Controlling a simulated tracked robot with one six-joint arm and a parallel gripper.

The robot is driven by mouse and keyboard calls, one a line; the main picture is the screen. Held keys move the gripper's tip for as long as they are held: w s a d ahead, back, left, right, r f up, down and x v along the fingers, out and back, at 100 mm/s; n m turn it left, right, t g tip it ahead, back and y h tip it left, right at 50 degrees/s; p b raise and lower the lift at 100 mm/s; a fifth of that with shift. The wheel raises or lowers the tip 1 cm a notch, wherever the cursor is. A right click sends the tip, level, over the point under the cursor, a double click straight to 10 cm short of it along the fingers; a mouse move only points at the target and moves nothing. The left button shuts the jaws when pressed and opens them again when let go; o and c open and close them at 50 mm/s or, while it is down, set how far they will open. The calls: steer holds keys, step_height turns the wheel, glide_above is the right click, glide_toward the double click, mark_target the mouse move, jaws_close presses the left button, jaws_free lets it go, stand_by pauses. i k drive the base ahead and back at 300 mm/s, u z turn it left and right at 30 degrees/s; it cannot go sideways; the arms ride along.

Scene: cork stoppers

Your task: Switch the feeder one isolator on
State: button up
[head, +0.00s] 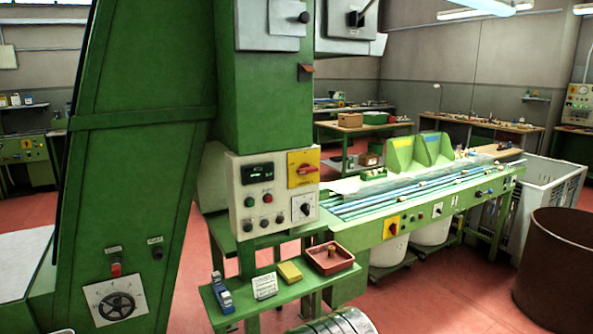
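A red rotary handle on a yellow plate (303,168) sits at the upper right of the white control panel (243,208) on the green machine. The handle points roughly sideways. A second, smaller red switch on a yellow plate (391,226) is on the front of the green sorting table to the right. A black rotary switch on a white plate (303,208) sits below the first handle. The labels are too small to read, so I cannot tell which one is the feeder one isolator, or its on or off state. My gripper is not in view.
A small green shelf (250,311) below the panel holds a red tray (331,259), a yellow block (289,272) and small signs. A brown drum (553,270) and a white crate (540,190) stand at right. Red floor (440,300) is open between shelf and drum.

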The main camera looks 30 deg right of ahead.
mark_target(305, 169)
steer(key=z, duration=0.05)
steer(key=i, duration=1)
steer(key=u, duration=0.1)
